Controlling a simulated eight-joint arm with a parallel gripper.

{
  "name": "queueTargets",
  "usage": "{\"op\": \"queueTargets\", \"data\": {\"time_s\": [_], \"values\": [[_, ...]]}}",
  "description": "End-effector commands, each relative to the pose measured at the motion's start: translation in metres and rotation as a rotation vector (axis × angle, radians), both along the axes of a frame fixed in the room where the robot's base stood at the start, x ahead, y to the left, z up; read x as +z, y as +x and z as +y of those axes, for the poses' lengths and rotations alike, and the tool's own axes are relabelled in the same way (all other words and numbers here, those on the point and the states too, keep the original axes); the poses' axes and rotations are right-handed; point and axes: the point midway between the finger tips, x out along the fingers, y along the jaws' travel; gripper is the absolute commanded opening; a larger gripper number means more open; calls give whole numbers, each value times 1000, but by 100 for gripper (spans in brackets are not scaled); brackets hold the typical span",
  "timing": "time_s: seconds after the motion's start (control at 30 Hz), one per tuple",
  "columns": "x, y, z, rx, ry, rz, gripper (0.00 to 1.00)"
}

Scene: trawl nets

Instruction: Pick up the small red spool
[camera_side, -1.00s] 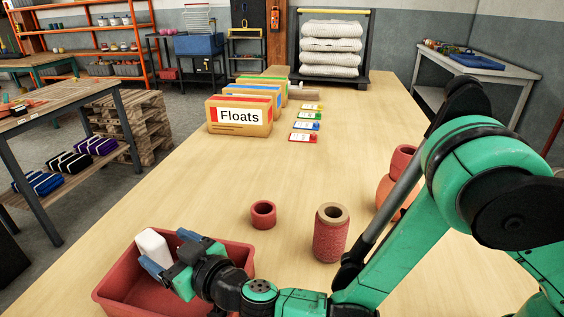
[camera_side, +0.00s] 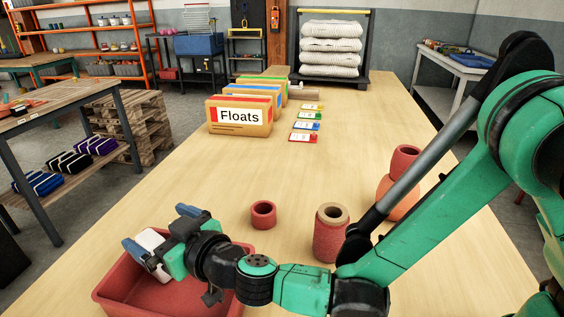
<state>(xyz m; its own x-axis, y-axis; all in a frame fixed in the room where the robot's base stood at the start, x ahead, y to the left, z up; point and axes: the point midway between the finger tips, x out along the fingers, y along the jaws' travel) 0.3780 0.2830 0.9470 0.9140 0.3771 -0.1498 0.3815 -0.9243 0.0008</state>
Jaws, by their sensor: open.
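The small red spool (camera_side: 263,214), a short ring with a hole, stands on the table just right of the red bin. A taller red spool (camera_side: 330,240) with a tan top stands to its right. My gripper (camera_side: 158,229) is over the left part of the bin, left of the small spool and apart from it. Its blue-tipped jaws are open. A white block (camera_side: 150,240) shows between and behind the jaws; I cannot tell whether it touches them or rests in the bin.
The red bin (camera_side: 236,258) sits at the table's front left. Another red spool (camera_side: 405,158) shows by an orange rounded object (camera_side: 400,205), partly behind my arm. A Floats box (camera_side: 240,116) and small cards stand farther back. The table's middle is clear.

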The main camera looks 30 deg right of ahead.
Motion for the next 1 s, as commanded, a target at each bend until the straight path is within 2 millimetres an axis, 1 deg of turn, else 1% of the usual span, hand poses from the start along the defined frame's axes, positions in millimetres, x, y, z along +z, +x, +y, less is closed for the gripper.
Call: {"op": "queueTargets", "data": {"time_s": [0.03,0.2,0.5,0.53,0.6,0.67,0.7,0.77,0.8,0.87,0.9,0.97,1.0], "values": [[14,-1,-1,0,0,0,100],[64,-1,-1,0,0,0,100],[141,-1,-1,0,0,0,100],[138,8,-16,-55,27,37,100],[124,27,-58,-215,120,160,100],[112,37,-91,-342,201,263,100],[103,41,-113,-428,256,334,100],[89,44,-146,-558,349,446,100],[79,43,-168,-647,418,528,100],[64,37,-199,-783,534,662,100],[54,30,-218,-872,623,759,100],[42,16,-242,-997,769,918,100],[36,5,-254,-1069,877,1031,100]]}}
